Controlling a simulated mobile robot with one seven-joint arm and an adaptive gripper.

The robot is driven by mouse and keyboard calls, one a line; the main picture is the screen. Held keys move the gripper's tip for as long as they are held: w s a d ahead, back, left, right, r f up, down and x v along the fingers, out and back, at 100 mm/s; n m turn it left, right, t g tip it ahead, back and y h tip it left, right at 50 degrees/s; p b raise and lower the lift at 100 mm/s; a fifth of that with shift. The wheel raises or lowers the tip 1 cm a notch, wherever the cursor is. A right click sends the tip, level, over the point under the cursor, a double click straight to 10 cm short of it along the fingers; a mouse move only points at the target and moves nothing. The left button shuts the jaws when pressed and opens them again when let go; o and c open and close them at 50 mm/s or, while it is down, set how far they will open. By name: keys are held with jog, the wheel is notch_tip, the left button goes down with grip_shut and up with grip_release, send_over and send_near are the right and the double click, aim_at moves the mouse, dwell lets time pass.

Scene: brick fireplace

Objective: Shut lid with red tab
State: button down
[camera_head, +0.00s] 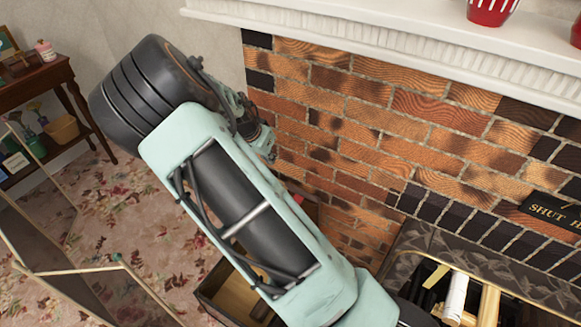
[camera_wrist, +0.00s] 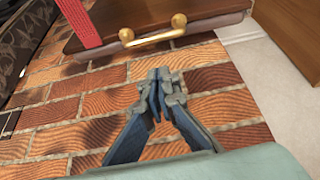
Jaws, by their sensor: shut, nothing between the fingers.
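The wooden lid (camera_wrist: 203,13) shows its edge at the top of the wrist view, with a brass handle (camera_wrist: 153,32) and a red tab (camera_wrist: 80,22) hanging over it. My gripper (camera_wrist: 158,85) is shut and empty in front of the brick, apart from the lid and handle. In the head view my gripper (camera_head: 264,143) is small beside the wrist. My arm covers the middle there and hides most of the box (camera_head: 211,293), whose open inside shows at the bottom. A small red patch (camera_head: 298,198), likely the tab, shows just right of my arm.
The brick fireplace wall (camera_head: 350,120) stands close on the right, under a white mantel (camera_head: 400,40) with red pots (camera_head: 490,10). A dark sign (camera_head: 550,210) is at right. A framed screen (camera_head: 50,260) and a side table (camera_head: 40,80) stand left. Flowered carpet lies between.

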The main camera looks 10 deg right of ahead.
jog(key=x, duration=0.7)
jog(key=b+x, duration=0.1)
jog(key=x, duration=0.3)
jog(key=shift+s+d+f, duration=0.25)
jog(key=shift+d+f, duration=0.05)
jog(key=shift+d, duration=0.05)
jog(key=shift+s+a, duration=0.1)
